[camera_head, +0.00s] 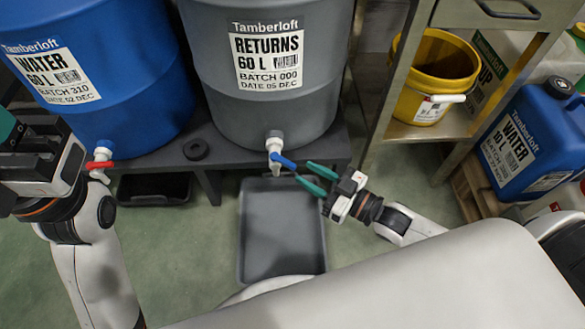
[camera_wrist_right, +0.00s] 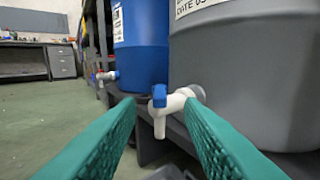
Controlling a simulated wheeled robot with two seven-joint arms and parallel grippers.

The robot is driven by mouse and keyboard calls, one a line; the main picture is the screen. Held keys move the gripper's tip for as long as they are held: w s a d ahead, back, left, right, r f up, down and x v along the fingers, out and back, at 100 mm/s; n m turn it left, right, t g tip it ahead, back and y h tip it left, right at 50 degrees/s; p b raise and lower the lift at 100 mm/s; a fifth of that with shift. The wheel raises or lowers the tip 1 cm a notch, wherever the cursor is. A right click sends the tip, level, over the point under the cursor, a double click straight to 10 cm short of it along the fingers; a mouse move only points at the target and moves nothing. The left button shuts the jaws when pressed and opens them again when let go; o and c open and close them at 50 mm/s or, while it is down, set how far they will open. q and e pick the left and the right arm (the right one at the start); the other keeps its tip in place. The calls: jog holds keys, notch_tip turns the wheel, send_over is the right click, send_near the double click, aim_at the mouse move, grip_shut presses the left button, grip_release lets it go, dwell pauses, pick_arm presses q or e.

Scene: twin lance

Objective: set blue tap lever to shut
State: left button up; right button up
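The grey RETURNS drum (camera_head: 265,95) has a white tap (camera_head: 273,143) low on its front. The tap's blue lever (camera_head: 284,161) points out sideways from the tap, toward my right gripper (camera_head: 304,173). In the right wrist view the blue lever (camera_wrist_right: 159,96) sits on the white tap body (camera_wrist_right: 166,108), with the spout hanging down. My right gripper (camera_wrist_right: 160,112) is open, its teal fingers on either side of the tap in that view. The lever appears just ahead of the fingertips; contact cannot be told. My left gripper (camera_head: 6,130) is partly cut off at the left edge.
The blue WATER drum (camera_head: 100,75) has a tap with a red lever (camera_head: 100,164), close to my left arm. A grey tray (camera_head: 282,240) lies on the floor below the blue-lever tap. A metal shelf with a yellow bucket (camera_head: 432,75) stands right, beside a blue canister (camera_head: 527,140).

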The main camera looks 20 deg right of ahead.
aim_at(296, 167)
jog(key=b+x, duration=0.1)
jog(key=x, duration=0.4)
grip_shut()
